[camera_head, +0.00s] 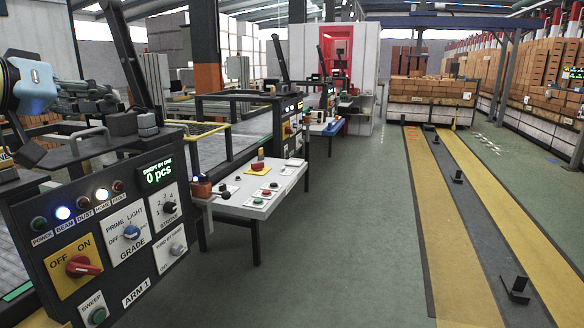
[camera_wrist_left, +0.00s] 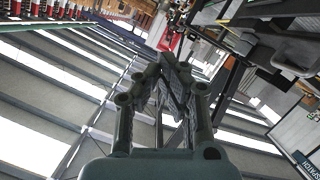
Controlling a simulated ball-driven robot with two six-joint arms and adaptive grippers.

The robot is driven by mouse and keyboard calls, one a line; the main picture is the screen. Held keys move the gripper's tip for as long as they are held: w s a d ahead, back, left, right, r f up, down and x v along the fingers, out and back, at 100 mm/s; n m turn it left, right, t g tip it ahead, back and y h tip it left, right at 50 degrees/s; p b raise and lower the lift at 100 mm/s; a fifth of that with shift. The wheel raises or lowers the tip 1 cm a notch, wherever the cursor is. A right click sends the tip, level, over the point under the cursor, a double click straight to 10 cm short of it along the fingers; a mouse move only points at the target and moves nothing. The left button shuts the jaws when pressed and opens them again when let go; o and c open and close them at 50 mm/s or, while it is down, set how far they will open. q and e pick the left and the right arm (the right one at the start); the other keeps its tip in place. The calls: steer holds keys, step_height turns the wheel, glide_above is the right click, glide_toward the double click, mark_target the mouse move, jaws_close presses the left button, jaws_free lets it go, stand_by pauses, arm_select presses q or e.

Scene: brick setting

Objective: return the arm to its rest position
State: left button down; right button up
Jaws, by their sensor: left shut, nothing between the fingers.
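My left arm (camera_head: 32,86) comes in at the left edge of the head view, with a blue and black joint. My left gripper (camera_head: 110,98) is grey and partly blends with the dark background. It is raised above the control panel (camera_head: 52,232) at the left. In the left wrist view the left gripper's fingers (camera_wrist_left: 174,68) meet at the tips, with nothing held between them. My right gripper is in neither view.
The panel carries a red OFF/ON knob (camera_head: 83,266), a GRADE dial (camera_head: 131,232) and a display (camera_head: 157,174). A white table (camera_head: 262,205) with buttons stands right of it. Brick stacks (camera_head: 430,90) stand at the back.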

arm_select(q)
step_height(320, 180, down, 28)
steer(key=s+a+f+n+g+y+b, duration=0.1)
steer(key=s+a+n+g+y+b, duration=0.1)
steer(key=s+n+g+b, duration=0.15)
steer(key=s+a+f+n+g+y+b, duration=0.15)
steer(key=s+f, duration=0.35)
steer(key=f, duration=0.8)
steer(key=s+a+f+g+y+b, duration=0.15)
steer(key=s+f, duration=0.35)
steer(key=f, duration=0.7)
steer(key=s+d+f+g+y+b, duration=0.15)
steer(key=s+f+g, duration=0.25)
steer(key=s+f, duration=1.65)
steer(key=s+d+f+m+g+b, duration=0.1)
steer(key=s+f, duration=0.3)
steer(key=s, duration=0.7)
steer(key=s+d+f+m+g, duration=0.1)
steer(key=s+f+m, duration=0.3)
steer(key=s, duration=0.6)
steer(key=shift+s+d+f+m+g+y+b, duration=0.25)
steer(key=shift+s+d+m+g+y+b, duration=0.1)
steer(key=shift+s+d+y+b, duration=0.1)
